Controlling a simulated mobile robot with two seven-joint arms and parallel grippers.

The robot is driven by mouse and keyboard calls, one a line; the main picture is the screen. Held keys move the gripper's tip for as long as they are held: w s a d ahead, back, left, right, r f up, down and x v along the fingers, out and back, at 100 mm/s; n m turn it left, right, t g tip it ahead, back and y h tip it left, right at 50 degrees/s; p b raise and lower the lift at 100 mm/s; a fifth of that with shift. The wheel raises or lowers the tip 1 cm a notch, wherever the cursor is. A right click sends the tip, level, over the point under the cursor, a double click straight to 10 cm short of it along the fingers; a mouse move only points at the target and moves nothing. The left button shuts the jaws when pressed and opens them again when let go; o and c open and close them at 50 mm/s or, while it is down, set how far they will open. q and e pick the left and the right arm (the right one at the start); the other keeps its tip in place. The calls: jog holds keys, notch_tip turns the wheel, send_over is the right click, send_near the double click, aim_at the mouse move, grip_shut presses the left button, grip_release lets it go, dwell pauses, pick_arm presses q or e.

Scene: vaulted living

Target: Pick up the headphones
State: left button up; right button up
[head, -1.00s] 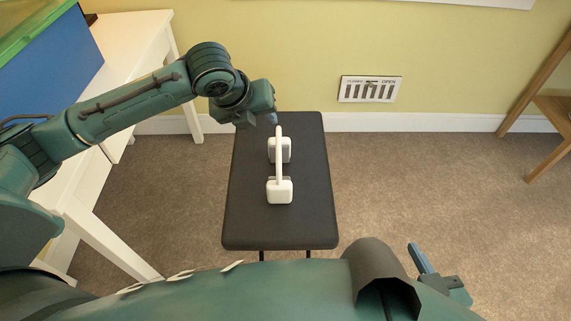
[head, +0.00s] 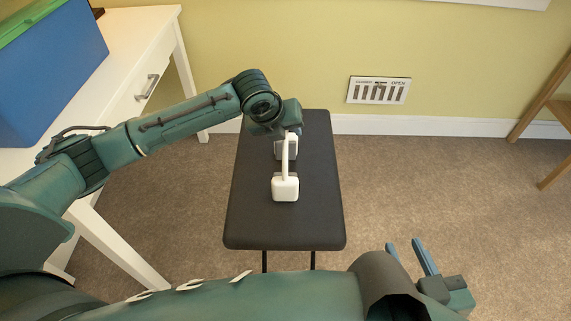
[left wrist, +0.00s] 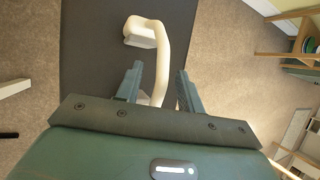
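The white headphones (head: 285,188) stand on the black padded bench (head: 250,220), one cup nearer me and the other farther back. Their curved white band also shows in the left wrist view (left wrist: 165,50). My left gripper (head: 290,133) is over the far part of the headphones. In the left wrist view my left gripper (left wrist: 158,70) is open, with the band between its two spread fingers and gaps visible on both sides. Part of the far cup is hidden in the head view. My right gripper (head: 404,243) is open and empty, right of the bench.
A white desk (head: 150,60) with a drawer stands on the left, a blue box with a green lid (head: 55,75) on it. The yellow wall has a vent (head: 379,91). A wooden stand (head: 555,95) is at the far right. The carpet (head: 460,185) right of the bench is clear.

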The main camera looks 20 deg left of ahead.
pick_arm(q)
jog(key=shift+c, duration=0.2)
grip_shut()
jog(key=shift+r, duration=0.1)
